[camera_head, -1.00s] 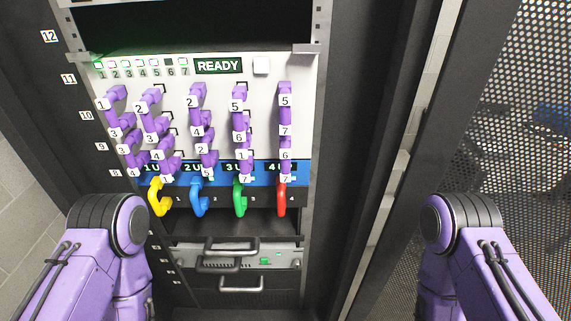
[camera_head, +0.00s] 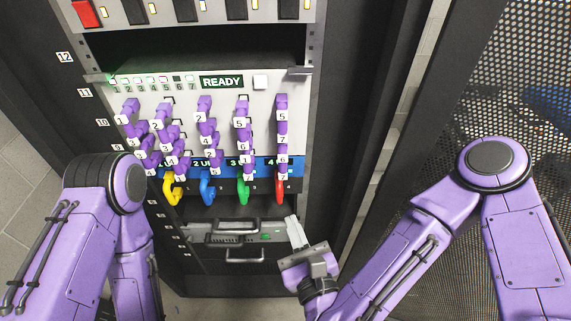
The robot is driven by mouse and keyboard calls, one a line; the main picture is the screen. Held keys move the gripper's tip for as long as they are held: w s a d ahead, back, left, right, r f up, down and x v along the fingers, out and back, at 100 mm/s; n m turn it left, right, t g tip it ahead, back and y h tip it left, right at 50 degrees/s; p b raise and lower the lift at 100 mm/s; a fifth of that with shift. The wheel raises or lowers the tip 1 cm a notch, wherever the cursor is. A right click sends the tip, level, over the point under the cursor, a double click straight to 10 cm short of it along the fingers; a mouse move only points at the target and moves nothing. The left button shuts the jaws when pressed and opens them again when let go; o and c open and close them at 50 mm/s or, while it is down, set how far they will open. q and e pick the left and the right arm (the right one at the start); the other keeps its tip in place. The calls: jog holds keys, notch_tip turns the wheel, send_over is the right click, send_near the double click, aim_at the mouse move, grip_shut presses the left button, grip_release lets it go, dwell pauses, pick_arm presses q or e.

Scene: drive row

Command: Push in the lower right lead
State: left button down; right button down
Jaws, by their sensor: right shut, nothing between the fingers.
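A white panel (camera_head: 142,93) in the rack carries columns of purple leads with white number tags. I cannot tell how deep each lead sits. My right gripper (camera_head: 293,220) is shut and empty. It is below and slightly right of the red handle in the picture, apart from the leads. My left gripper is not in view; only my left arm shows.
Yellow (camera_head: 172,190), blue (camera_head: 207,192) and green (camera_head: 243,191) handles hang left of the red one. A READY display (camera_head: 222,82) sits above the leads. A drawer with dark handles (camera_head: 236,226) is below. A perforated door (camera_head: 500,90) stands at the right.

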jog(key=d+m+h, duration=0.1)
jog(key=m, duration=0.2)
jog(key=m+b, duration=0.1)
jog(key=b, duration=1)
send_near(285, 168)
jog(key=shift+h, duration=0.3)
jog(key=w+p, duration=0.1)
jog(key=w+a+p, duration=0.1)
jog(key=w, duration=0.1)
jog(key=w+p, duration=0.2)
jog(key=shift+w+a+r, duration=0.1)
jog(key=shift+w+a, duration=0.1)
jog(key=shift+a, duration=0.15)
jog(key=shift+w+a+f, duration=0.1)
jog(key=shift+w+f, duration=0.15)
jog(key=shift+w, duration=0.35)
